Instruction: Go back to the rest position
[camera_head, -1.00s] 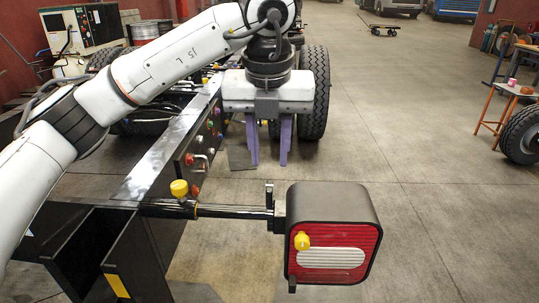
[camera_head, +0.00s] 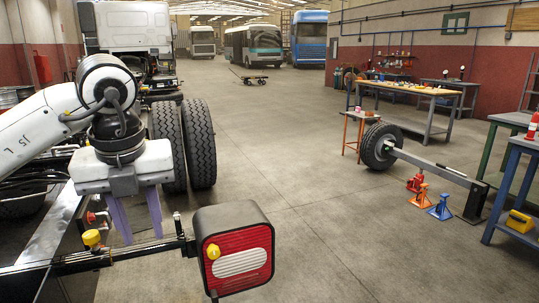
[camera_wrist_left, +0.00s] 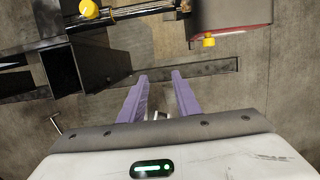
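My left gripper (camera_head: 137,213) hangs fingers-down beside the black chassis rail (camera_head: 50,232) in the head view. Its two purple fingers are apart with nothing between them; they also show in the left wrist view (camera_wrist_left: 160,82). The tail lamp (camera_head: 234,249), a black box with a red and white face and a yellow knob, stands on a bar at the rail's end, to the right of the gripper. My right gripper is not in view.
A yellow knob (camera_head: 91,238) sits on the lamp's bar. Dual truck wheels (camera_head: 184,146) stand behind my left gripper. At right are an axle with a wheel (camera_head: 380,147), orange and blue jack stands (camera_head: 440,207) and workbenches (camera_head: 412,92). The middle floor is clear.

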